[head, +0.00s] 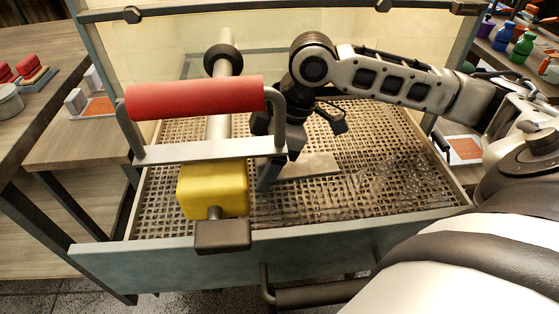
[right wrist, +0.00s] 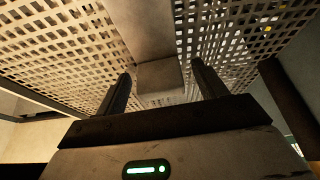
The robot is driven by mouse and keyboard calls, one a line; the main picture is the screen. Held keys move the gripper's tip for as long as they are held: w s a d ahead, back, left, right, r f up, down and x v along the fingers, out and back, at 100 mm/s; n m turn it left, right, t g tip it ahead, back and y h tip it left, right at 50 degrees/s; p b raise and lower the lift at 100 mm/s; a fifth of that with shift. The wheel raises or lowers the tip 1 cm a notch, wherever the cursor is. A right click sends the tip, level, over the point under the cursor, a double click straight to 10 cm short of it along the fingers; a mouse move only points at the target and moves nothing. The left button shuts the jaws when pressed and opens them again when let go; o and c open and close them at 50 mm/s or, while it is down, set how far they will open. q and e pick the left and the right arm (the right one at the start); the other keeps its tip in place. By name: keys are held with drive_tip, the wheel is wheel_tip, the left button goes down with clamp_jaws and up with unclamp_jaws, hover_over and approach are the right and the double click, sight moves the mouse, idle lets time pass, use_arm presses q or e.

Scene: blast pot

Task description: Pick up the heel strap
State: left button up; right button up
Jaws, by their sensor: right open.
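A flat, pale grey-beige strap-like piece, which I take to be the heel strap (head: 312,164), lies on the perforated grate right of the yellow block. In the right wrist view a pale grey flat piece (right wrist: 148,40) runs from the top edge toward the gap between my fingers; it looks like the same strap. My right gripper (head: 272,168) is over the grate at the strap's left end, pointing down. In the right wrist view its two dark fingers (right wrist: 160,80) are apart, one on each side of the strap's end. I cannot tell whether they touch it. My left gripper is not in view.
A red roller-like grip (head: 195,96) on a metal frame and a yellow block (head: 212,188) stand close left of my right gripper. A grey pipe (head: 218,128) stands behind them. The grate (head: 390,165) is clear to the right, inside a raised front rim (head: 340,228).

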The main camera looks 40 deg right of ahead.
drive_tip(key=shift+f, duration=0.1)
drive_tip(key=c, duration=1.4)
